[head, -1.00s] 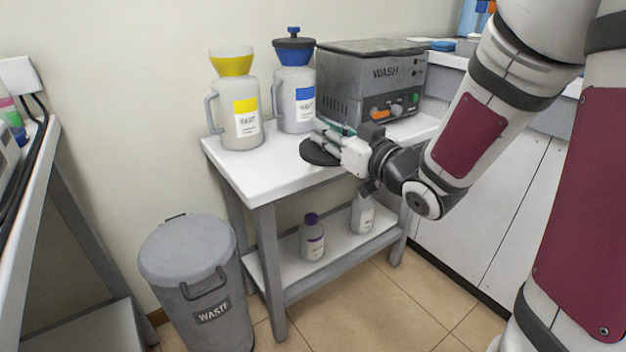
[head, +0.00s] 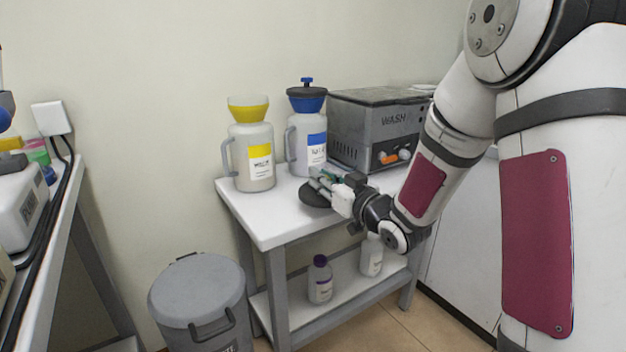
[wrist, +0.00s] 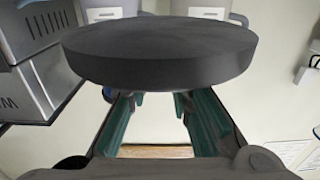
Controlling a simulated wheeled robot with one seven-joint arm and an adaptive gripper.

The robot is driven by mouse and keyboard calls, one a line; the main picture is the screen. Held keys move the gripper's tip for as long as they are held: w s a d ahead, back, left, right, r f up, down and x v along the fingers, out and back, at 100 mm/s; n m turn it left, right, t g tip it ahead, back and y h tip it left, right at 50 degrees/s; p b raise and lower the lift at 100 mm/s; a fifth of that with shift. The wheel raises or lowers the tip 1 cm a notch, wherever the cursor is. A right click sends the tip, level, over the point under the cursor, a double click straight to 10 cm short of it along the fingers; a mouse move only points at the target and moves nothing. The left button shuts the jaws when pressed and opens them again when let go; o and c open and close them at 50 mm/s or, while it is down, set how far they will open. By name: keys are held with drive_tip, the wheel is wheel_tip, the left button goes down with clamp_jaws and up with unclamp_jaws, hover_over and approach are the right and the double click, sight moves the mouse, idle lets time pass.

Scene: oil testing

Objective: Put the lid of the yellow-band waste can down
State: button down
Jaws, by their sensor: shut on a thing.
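The yellow-band waste can (head: 254,165) stands upright at the left of the white table, with an open yellow funnel (head: 249,112) on top. My gripper (head: 322,184) is shut on a dark grey round lid (head: 313,199), to the right of the can near the table's front edge. In the wrist view the lid (wrist: 160,55) fills the upper middle, between and beyond the fingers (wrist: 165,108). The lid looks roughly level. The knob under the fingers is mostly hidden, and I cannot tell whether the lid touches the table top.
The blue-band can (head: 308,150) has its dark lid (head: 306,93) on. A grey wash bath (head: 374,125) stands behind my gripper. The white table (head: 262,220) is clear at front left. A grey bin (head: 200,290) and a lower shelf with bottles (head: 320,280) are below.

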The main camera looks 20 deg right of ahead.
drive_tip(key=x, duration=0.2)
drive_tip(key=p+x, duration=0.1)
drive_tip(key=x, duration=0.2)
drive_tip(key=shift+d+f, duration=0.2)
drive_tip(key=shift+w+f+b, duration=0.2)
drive_tip(key=shift+f+b, duration=0.55)
drive_tip(key=shift+f, duration=1.05)
drive_tip(key=shift+f, duration=0.15)
drive_tip(key=c, duration=1.4)
unclamp_jaws()
drive_tip(key=shift+c, duration=0.2)
